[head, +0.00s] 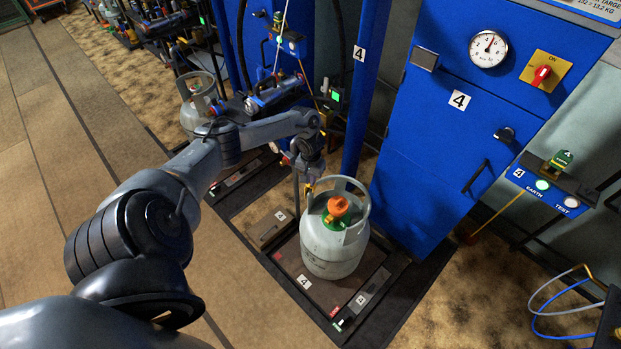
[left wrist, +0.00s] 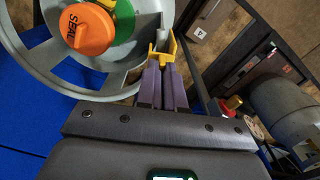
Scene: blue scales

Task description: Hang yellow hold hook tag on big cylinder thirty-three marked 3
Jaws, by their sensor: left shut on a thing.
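A grey cylinder (head: 330,252) with an orange SEAL cap (head: 338,205) stands upright on a scale platform (head: 312,288) whose labels read 4. Its ring collar and orange cap (left wrist: 87,28) fill the upper left of the left wrist view. My left gripper (head: 308,180) is at the left side of the collar. In the left wrist view my left gripper (left wrist: 166,75) is shut on the yellow hook tag (left wrist: 161,50), which is beside the collar rim. I cannot tell whether the tag touches the rim. My right gripper is not in view.
A blue cabinet (head: 440,130) marked 4 with a gauge and red switch stands behind the cylinder. A blue post (head: 362,90) is close behind. Another grey cylinder (head: 198,105) stands farther back left. The floor at left (head: 60,130) is clear.

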